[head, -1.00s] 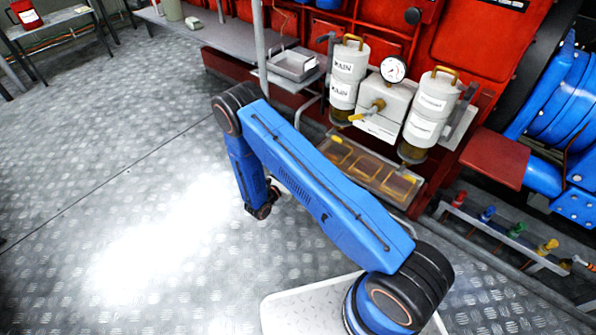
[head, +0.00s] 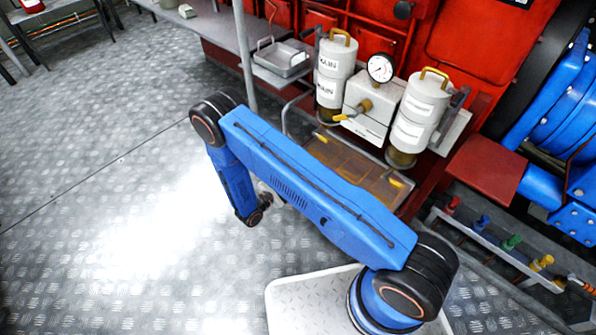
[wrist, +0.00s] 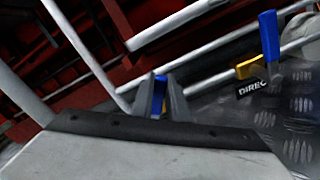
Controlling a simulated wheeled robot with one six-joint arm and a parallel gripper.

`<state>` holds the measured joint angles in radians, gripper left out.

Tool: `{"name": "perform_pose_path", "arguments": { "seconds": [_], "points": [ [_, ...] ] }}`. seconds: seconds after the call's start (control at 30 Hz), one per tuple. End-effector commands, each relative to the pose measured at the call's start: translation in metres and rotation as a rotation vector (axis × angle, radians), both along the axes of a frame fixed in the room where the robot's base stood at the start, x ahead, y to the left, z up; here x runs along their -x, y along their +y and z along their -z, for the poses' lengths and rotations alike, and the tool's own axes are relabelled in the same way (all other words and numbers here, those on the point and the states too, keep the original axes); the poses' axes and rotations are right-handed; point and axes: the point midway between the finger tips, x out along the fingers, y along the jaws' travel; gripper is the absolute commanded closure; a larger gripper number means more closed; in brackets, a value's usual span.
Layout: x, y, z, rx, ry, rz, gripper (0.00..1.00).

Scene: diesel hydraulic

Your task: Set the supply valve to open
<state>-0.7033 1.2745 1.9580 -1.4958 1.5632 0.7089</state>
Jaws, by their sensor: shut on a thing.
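In the wrist view my gripper (wrist: 160,84) has its two grey fingers shut on a blue handle (wrist: 160,92), seen end-on between them. A second blue handle (wrist: 268,36) stands up to the right on a yellow valve body (wrist: 250,67), beside a black label (wrist: 252,88) reading "DIREC", the rest cut off. I cannot read which valve the held handle belongs to. In the head view my gripper is mostly hidden behind my blue arm, below the filter unit.
Pale pipes (wrist: 178,24) run close around the fingers. In the head view the filter unit (head: 368,106) with gauge (head: 380,68) and yellow lever (head: 345,117) stands above a drip tray (head: 340,160). Coloured handles (head: 512,242) line a rail at right. Open floor (head: 110,190) lies left.

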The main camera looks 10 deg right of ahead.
Motion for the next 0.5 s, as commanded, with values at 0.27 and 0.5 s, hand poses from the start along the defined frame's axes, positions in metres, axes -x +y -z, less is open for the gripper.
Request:
{"name": "perform_pose_path", "arguments": {
  "seconds": [0.27, 0.5],
  "points": [
    [0.013, -0.007, 0.015, -0.150, -0.209, 0.000, 1.00],
    [0.021, -0.013, 0.030, -0.283, -0.392, 0.000, 1.00]
  ]
}}
